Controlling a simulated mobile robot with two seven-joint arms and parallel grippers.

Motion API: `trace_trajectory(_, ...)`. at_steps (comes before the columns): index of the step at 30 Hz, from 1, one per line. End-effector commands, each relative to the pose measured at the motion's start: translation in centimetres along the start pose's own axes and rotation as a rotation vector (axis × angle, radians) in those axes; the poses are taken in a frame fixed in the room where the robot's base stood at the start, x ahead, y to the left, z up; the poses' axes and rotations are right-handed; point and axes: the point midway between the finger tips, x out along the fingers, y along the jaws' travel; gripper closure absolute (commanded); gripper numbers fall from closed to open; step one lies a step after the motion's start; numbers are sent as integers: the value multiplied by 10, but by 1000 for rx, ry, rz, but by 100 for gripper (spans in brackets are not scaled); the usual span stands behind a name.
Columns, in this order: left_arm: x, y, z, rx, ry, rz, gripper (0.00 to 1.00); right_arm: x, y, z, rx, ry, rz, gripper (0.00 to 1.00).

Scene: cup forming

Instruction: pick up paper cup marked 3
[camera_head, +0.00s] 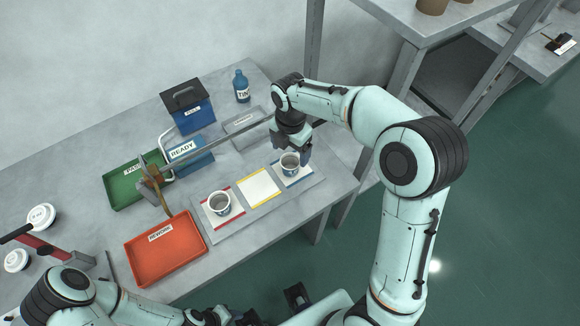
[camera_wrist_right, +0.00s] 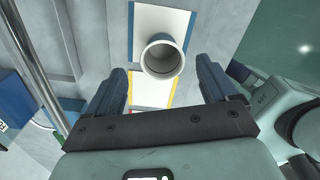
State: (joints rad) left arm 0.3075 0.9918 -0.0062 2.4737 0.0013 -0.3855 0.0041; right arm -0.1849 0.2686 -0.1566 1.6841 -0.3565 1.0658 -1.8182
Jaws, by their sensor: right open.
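Two paper cups stand upright on a long grey board; their numbers are too small to read. One cup (camera_head: 290,164) is on the blue-edged card, and the other (camera_head: 218,203) is on the red-edged card. My right gripper (camera_head: 291,150) is open and empty, pointing down just over the cup on the blue-edged card. In the right wrist view, that cup (camera_wrist_right: 162,58) shows its open mouth between and beyond the spread fingers, with no finger visibly touching it. My left arm is low at the bottom left; its jaws cannot be made out clearly.
A yellow-edged card (camera_head: 259,188) lies empty between the cups. A red REWORK tray (camera_head: 166,262), green PASS tray (camera_head: 122,189), blue READY tray (camera_head: 190,158), toolbox (camera_head: 188,108) and blue bottle (camera_head: 241,86) are on the table. A thin metal bar runs behind the board.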

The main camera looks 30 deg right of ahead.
Motion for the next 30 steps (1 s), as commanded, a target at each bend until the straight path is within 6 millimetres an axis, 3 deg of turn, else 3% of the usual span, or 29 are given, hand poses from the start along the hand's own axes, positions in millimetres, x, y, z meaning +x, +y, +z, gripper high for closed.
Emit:
trace_trajectory(5,1,0,0,0,0,0,57,13,-1,-1,0,1,-2,14)
trace_trajectory(13,5,-2,1,0,-1,0,57,51,-4,-5,0,1,-2,14)
trace_trajectory(22,5,-2,1,0,-1,-1,57,56,-3,-4,1,0,1,14)
trace_trajectory(23,5,-2,1,0,-1,-1,57,56,-3,-4,1,0,1,17)
trace_trajectory(27,5,-2,1,0,-1,-1,57,56,-3,-4,1,0,1,62)
trace_trajectory(28,5,-2,1,0,-2,-1,57,56,-3,-4,1,0,1,68)
trace_trajectory(30,5,-2,1,0,-2,-1,57,56,-3,-4,1,0,1,68)
